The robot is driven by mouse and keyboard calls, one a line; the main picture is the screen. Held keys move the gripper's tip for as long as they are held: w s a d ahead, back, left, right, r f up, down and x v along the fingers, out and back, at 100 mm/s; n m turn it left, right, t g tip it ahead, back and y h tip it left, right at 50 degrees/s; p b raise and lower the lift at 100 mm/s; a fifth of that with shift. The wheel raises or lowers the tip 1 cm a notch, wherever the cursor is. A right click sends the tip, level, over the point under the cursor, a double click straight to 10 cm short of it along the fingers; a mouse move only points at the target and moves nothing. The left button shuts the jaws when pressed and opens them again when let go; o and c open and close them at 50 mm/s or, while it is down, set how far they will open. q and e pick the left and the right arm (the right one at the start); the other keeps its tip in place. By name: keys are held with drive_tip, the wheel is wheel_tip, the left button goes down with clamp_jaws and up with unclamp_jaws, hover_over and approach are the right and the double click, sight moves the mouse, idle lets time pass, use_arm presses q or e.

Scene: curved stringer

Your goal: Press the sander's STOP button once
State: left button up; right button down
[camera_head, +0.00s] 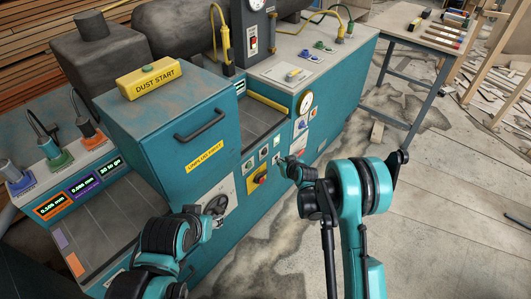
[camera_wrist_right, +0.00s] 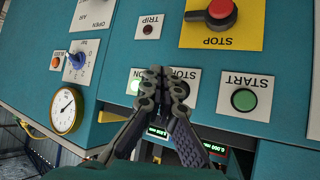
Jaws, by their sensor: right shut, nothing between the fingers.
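My right gripper (camera_head: 281,163) reaches the teal machine's front panel in the head view. In the right wrist view, which shows the panel upside down, the right gripper (camera_wrist_right: 162,78) is shut and empty. Its fingers cover much of a white STOP plate (camera_wrist_right: 190,74), hiding most of its button. Whether the fingertips touch the button cannot be told. A green START button (camera_wrist_right: 244,100) sits to its right. A larger red STOP button (camera_wrist_right: 220,13) is on a yellow plate, which also shows in the head view (camera_head: 258,180).
An ON lamp (camera_wrist_right: 134,88), TRIP lamp (camera_wrist_right: 148,30), blue knob (camera_wrist_right: 77,60) and round gauge (camera_wrist_right: 66,111) are nearby on the panel. The DUST START box (camera_head: 148,78) is on top of the machine.

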drive_tip(key=shift+w+a, duration=0.7)
drive_tip(key=shift+a, duration=0.3)
drive_tip(key=shift+w+a, duration=0.7)
drive_tip(key=shift+a, duration=0.25)
drive_tip(key=shift+w+a, duration=0.2)
drive_tip(key=shift+a, duration=0.1)
drive_tip(key=shift+w+a, duration=0.25)
drive_tip(key=shift+a, duration=0.1)
idle(0.7)
drive_tip(key=shift+d, duration=0.1)
drive_tip(key=shift+s+d, duration=0.5)
drive_tip(key=shift+d, duration=0.05)
drive_tip(key=shift+d, duration=0.1)
drive_tip(key=s+d, duration=0.1)
drive_tip(key=d, duration=0.1)
drive_tip(key=s+d, duration=0.2)
idle(0.6)
